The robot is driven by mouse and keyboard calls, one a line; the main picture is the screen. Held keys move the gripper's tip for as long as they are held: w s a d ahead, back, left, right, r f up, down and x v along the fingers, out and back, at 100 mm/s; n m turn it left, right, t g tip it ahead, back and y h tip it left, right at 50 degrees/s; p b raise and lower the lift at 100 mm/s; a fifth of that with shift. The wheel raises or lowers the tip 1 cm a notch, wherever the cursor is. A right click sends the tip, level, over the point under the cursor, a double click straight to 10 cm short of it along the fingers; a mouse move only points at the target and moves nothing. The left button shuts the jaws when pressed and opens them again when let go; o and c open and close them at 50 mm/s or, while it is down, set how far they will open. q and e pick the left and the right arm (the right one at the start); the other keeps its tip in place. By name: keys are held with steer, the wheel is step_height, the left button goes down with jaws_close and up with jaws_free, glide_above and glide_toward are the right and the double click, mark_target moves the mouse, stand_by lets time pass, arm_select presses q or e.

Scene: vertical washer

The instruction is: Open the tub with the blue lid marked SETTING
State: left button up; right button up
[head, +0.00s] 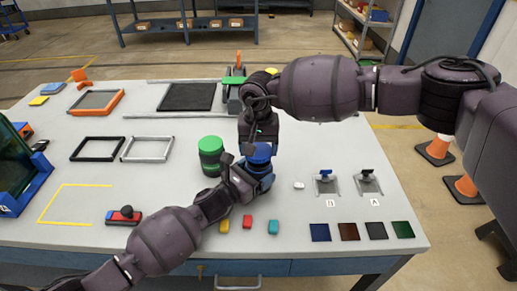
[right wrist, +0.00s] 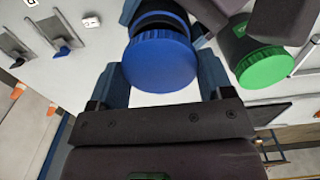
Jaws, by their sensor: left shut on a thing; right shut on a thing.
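The tub with the blue lid (head: 258,150) stands near the middle of the table, largely covered by my two grippers. In the right wrist view its ribbed blue lid (right wrist: 160,62) faces the camera, with the dark body behind it. My right gripper (right wrist: 162,72) has a finger on each side of the lid and is shut on it; it comes down from above in the head view (head: 260,143). My left gripper (head: 257,174) reaches in from the front and is shut on the tub below the lid. No marking on the tub is readable, and I cannot tell whether the lid is loose.
A green-lidded tub (head: 210,155) stands close on the left, also in the right wrist view (right wrist: 262,62). Small coloured blocks (head: 247,222) lie in front. Two latch fixtures (head: 326,184) and several coloured squares (head: 348,231) are on the right. Frames (head: 147,149) lie further left.

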mark_target(259, 150)
step_height(259, 150, up, 3)
steer(key=shift+r, duration=0.15)
arm_select(q)
steer(key=o, duration=1.6)
